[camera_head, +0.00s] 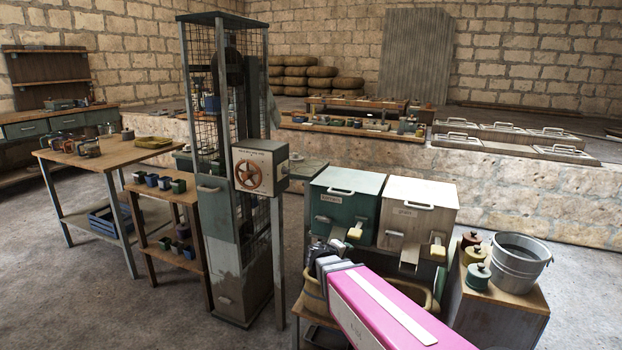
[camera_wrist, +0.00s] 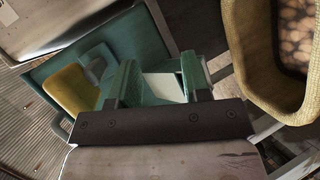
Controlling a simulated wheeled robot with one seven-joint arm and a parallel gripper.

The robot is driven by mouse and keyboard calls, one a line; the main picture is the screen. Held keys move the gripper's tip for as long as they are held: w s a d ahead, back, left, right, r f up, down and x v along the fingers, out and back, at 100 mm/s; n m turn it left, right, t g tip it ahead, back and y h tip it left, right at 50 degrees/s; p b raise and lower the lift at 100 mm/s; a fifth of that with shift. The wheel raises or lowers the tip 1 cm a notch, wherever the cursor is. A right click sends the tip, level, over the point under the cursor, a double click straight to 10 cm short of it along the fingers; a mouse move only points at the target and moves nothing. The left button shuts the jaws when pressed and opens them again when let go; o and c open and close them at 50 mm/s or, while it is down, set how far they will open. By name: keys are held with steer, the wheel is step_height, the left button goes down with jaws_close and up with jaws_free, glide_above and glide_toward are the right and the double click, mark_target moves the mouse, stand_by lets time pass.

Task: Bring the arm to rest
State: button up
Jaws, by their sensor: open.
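My arm shows in the head view as a magenta link with a white stripe, reaching in from the bottom right. My gripper (camera_head: 318,250) is at its far end, in front of the green bin (camera_head: 335,211). In the wrist view my gripper (camera_wrist: 157,82) has its two fingers apart, with nothing seen between them but a pale surface and green panel behind. A yellow block-like handle (camera_wrist: 78,92) on a green face lies left of the fingers. The fingertips are small and partly hidden in the head view.
A woven basket (camera_wrist: 244,62) with round brown contents is close at right in the wrist view. A white bin (camera_head: 418,206), a metal bucket (camera_head: 519,262) and lidded jars (camera_head: 476,277) stand right of my gripper. A tall wire-mesh cabinet (camera_head: 222,205) stands left.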

steer(key=s+d+f+m+g+y, duration=0.3)
steer(key=s+f+g+y, duration=0.1)
steer(key=s, duration=0.4)
steer(key=s+d+f+m+g+y, duration=0.3)
steer(key=s+d+m+g+y, duration=0.1)
steer(key=s, duration=0.4)
steer(key=shift+s+d+f+m+g+y, duration=0.35)
steer(key=shift+g+y, duration=0.25)
steer(key=shift+g, duration=0.3)
